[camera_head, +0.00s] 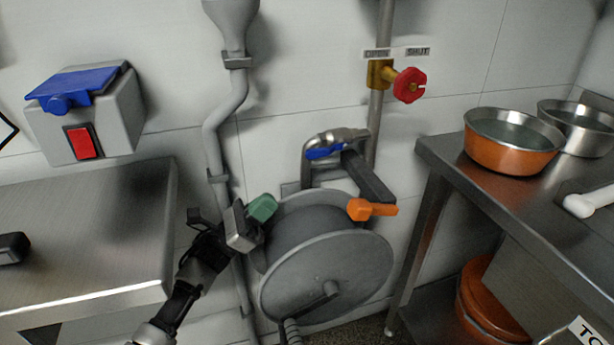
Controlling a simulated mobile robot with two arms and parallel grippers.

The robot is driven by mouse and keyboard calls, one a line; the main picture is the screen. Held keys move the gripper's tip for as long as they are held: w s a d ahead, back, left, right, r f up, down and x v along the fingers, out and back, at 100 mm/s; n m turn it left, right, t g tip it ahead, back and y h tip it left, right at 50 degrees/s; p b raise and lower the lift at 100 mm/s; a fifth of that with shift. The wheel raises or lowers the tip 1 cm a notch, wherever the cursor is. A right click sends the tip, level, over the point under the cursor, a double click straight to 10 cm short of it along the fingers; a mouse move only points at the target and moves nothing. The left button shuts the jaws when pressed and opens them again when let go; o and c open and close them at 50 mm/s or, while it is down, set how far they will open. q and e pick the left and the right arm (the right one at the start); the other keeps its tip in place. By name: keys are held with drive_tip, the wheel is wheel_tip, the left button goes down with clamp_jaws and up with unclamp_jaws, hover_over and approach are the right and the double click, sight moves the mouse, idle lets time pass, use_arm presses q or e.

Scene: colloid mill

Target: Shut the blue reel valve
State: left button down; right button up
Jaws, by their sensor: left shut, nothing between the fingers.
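The blue reel valve is a small blue lever (325,152) on a bent metal pipe above the hose reel (335,275), against the tiled wall. The lever lies roughly along the pipe, tilted slightly. My left gripper (240,226) comes in from the lower left and is shut and empty. In the picture it is at the reel's left edge, to the left of and below the blue lever and apart from it. A green piece (263,207) shows right beside its tip; I cannot tell whether they touch. My right gripper is not in view.
An orange handle (370,208) sticks out at the reel's upper right. A red knob (410,85) is on the pipe above. A grey vertical pipe (217,150) runs left of the reel. Steel tables stand left (90,230) and right (440,155); the right one holds bowls (510,155).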

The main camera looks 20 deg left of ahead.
sight(318, 153)
use_arm(q)
drive_tip(key=shift+r, duration=0.1)
drive_tip(key=p+x, duration=0.1)
drive_tip(key=x, duration=0.9)
idle(0.5)
